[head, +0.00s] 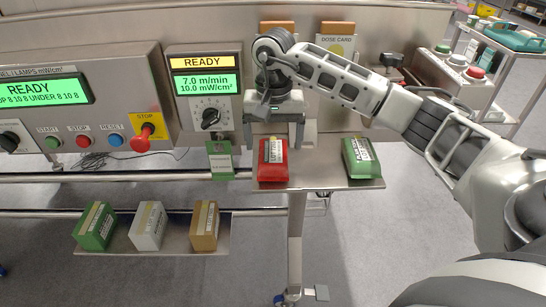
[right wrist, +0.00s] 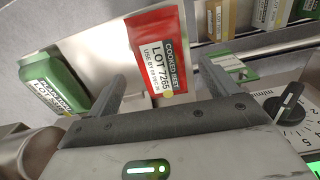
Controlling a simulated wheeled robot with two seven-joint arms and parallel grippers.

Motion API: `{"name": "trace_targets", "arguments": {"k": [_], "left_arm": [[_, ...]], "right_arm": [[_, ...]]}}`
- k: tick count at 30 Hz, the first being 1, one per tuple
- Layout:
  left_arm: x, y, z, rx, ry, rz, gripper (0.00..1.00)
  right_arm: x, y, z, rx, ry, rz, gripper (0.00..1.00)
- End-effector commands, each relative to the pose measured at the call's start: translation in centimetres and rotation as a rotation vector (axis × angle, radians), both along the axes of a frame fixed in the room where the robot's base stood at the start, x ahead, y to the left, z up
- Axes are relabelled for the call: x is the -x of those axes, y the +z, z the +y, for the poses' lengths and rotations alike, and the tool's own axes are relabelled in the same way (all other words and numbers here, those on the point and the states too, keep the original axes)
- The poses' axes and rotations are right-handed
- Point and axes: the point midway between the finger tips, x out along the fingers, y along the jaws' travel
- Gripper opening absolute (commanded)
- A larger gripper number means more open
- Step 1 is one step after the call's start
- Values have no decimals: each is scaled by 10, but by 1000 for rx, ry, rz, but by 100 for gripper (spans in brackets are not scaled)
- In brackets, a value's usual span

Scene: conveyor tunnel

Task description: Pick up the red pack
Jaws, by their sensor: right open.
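The red pack (head: 273,172) stands on a small metal shelf (head: 335,184), its label facing up and toward me. My right gripper (head: 275,133) is open just behind and above the pack, pointing down. In the right wrist view the red pack (right wrist: 157,40) reads "COOKED BEET" and "LOT 7265". It shows between the two spread fingers of the right gripper (right wrist: 160,78); I cannot tell whether either finger touches it. My left gripper is not in view.
A green pack (head: 361,158) stands right of the red one on the same shelf. A lower shelf (head: 155,241) at left holds green, white and brown packs. A control panel with a dial (head: 211,118) and a red stop button (head: 141,141) is left of the gripper.

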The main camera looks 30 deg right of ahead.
Motion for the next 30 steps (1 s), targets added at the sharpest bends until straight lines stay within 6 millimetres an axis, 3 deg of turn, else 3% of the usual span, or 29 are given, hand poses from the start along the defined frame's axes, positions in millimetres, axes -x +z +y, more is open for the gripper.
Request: {"name": "trace_targets", "arguments": {"k": [10, 20, 26, 27, 30], "left_arm": [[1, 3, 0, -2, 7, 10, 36], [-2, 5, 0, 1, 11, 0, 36], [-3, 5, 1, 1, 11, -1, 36], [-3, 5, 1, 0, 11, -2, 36], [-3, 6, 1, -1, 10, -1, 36]], "right_arm": [[-6, -44, -2, -1, 0, 4, 85], [-7, -52, -3, -1, 0, -1, 85], [-7, -52, -3, -1, 0, -1, 30], [-7, -52, -3, -1, 0, 0, 24], [-7, -51, -3, -2, 0, -3, 24]]}}
